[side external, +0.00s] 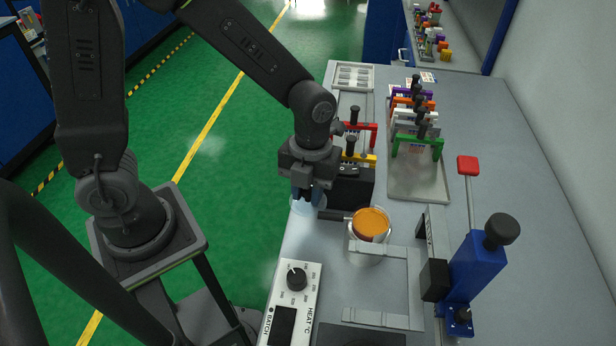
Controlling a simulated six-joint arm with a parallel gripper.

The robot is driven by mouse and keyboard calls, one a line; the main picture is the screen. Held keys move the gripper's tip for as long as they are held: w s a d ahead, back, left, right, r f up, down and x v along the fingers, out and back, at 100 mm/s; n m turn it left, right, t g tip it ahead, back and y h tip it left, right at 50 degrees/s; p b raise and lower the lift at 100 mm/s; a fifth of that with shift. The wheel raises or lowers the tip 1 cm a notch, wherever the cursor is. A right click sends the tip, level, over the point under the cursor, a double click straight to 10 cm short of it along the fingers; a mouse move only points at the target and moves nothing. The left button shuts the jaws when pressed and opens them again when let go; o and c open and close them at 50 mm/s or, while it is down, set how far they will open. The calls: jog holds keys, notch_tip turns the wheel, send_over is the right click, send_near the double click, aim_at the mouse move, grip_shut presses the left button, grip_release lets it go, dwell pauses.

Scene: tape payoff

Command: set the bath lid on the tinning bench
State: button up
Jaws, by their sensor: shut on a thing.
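My gripper (305,197) points down near the left edge of the grey tinning bench (500,130). It is shut on a pale, bluish round piece (307,208), which looks like the bath lid. The fingers hide much of it, and I cannot tell whether it touches the bench. To its right stands a round metal pot (367,249) with an orange top face (371,222), apparently the bath, uncovered. A dark handle points from the pot toward my gripper.
A heat control box (290,300) sits in front. A dark box (352,187) is just behind my gripper. Colored clamp-like frames (418,148) stand on a tray behind. A blue lever press (478,262) stands at right. The bench's back right is bare.

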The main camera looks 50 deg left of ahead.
aim_at(307, 226)
jog(key=shift+f, duration=3.05)
jog(key=shift+f, duration=0.35)
jog(key=o, duration=1)
jog(key=shift+o, duration=0.3)
jog(key=o, duration=0.5)
jog(key=shift+r, duration=3.5)
